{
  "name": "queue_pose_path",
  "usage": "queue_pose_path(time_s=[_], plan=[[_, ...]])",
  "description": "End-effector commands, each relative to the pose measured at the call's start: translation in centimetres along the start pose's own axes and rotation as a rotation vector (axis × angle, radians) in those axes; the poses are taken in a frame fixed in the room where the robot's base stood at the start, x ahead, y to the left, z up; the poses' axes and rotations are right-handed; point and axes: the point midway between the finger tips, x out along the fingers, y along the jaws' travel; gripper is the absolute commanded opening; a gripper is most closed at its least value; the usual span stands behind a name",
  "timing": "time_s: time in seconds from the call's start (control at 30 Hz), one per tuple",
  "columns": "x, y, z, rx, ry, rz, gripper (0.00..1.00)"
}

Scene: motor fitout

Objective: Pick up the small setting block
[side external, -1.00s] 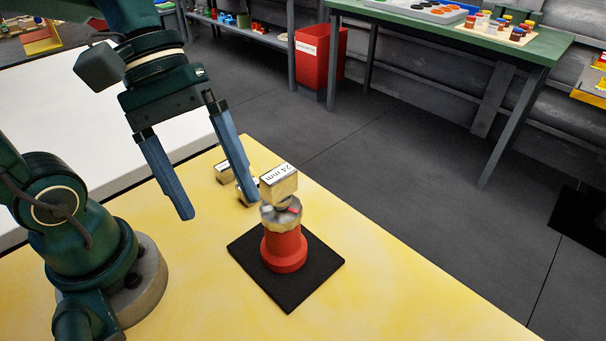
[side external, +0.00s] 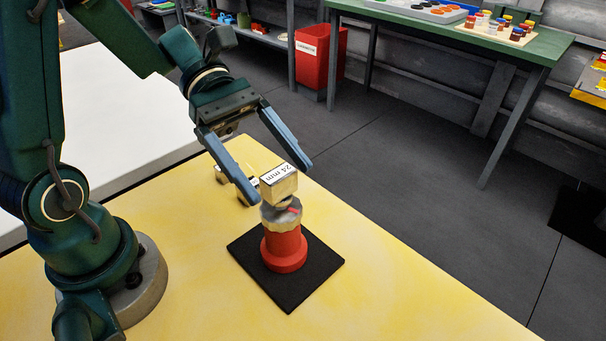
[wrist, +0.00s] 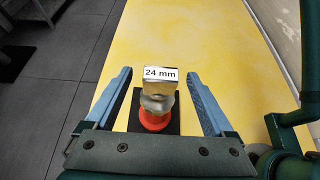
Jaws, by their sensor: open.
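A metal block labelled "24 mm" (side external: 279,184) sits on top of a silver-topped red cylinder (side external: 284,250), which stands on a black mat (side external: 319,272). My gripper (side external: 282,182) is open, its blue fingers to either side of the 24 mm block in the side view, with nothing held. In the wrist view the 24 mm block (wrist: 160,80) lies between the two spread fingers, with a gap on each side. Smaller metal blocks (side external: 243,190) lie behind on the yellow table, partly hidden by a finger; their labels cannot be read.
The yellow table (side external: 420,300) is clear in front and to the right of the mat. A white surface (side external: 110,120) lies behind at the left. A red bin (side external: 320,55) and a green bench (side external: 440,28) with coloured parts stand beyond, across the grey floor.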

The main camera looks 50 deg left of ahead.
Motion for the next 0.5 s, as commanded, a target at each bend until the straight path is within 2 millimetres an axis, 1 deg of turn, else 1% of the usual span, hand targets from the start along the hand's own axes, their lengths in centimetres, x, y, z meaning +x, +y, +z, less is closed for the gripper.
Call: queue_pose_path(time_s=[0.03,0.1,0.2,0.47,0.5], plan=[[0.6,-0.1,0.1,0.0,-0.002,-0.005,0.88],[1.2,-0.1,0.0,-0.001,-0.001,-0.003,0.88],[1.7,-0.1,0.0,-0.001,0.001,-0.002,0.88],[1.9,0.0,0.0,0.0,0.002,0.0,0.88],[1.9,0.0,0.0,0.0,0.002,0.0,0.84]])
